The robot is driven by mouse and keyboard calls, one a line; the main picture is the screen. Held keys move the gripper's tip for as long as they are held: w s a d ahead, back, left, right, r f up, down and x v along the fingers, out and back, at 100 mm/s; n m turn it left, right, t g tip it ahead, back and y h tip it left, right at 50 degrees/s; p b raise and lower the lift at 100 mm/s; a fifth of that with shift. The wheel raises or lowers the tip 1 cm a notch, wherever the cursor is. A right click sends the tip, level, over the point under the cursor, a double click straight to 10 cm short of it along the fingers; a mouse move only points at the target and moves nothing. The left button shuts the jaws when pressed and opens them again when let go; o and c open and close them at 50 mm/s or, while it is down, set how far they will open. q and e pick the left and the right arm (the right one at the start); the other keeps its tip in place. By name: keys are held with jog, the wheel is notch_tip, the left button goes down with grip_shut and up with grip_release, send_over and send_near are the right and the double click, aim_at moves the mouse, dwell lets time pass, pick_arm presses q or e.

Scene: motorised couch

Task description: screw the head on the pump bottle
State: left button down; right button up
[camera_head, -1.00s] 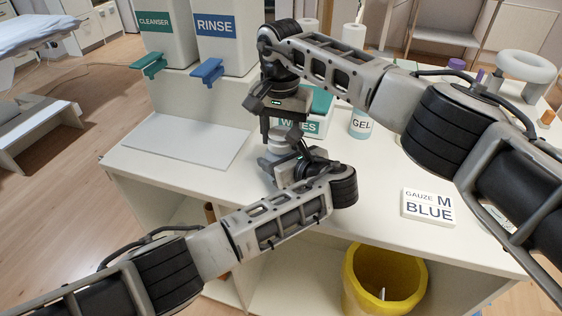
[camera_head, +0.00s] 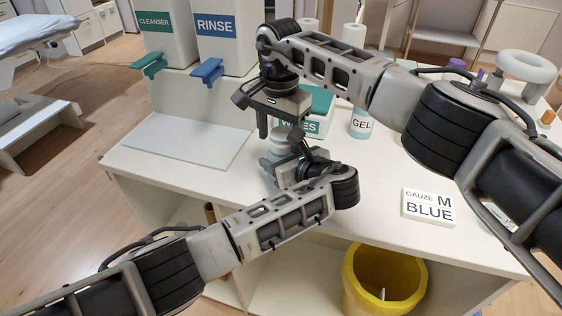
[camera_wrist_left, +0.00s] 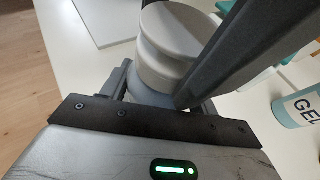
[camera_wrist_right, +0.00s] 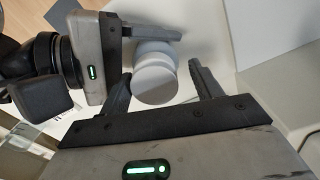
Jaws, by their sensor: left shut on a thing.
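The white round-topped pump bottle (camera_head: 278,146) stands on the counter, partly hidden by both grippers in the head view. My left gripper (camera_head: 284,158) reaches in low from the left and is shut on its body. In the left wrist view, the wide white round top (camera_wrist_left: 172,32) sits above the fingers. My right gripper (camera_head: 279,130) points down from above. In the right wrist view its fingers are open, on either side of the white round top (camera_wrist_right: 155,76), with a visible gap at the right finger. I cannot tell how tightly the head sits on the bottle.
Behind stand the green wipes box (camera_head: 318,108) and the gel bottle (camera_head: 361,123). A white board (camera_head: 186,141) lies at left, beneath the cleanser (camera_head: 165,40) and rinse (camera_head: 225,45) dispensers. A gauze box (camera_head: 428,207) lies at right; a yellow bin (camera_head: 350,278) is below.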

pick_arm(q)
jog(key=shift+a, duration=0.2)
pick_arm(e)
jog(key=shift+d, duration=0.15)
pick_arm(q)
jog(key=shift+w, duration=0.1)
pick_arm(e)
jog(key=shift+r, duration=2.25)
jog(key=o, duration=0.6)
jog(key=shift+c, duration=0.2)
notch_tip(320, 180, up, 12)
pick_arm(q)
jog(key=shift+c, duration=1.6)
grip_release()
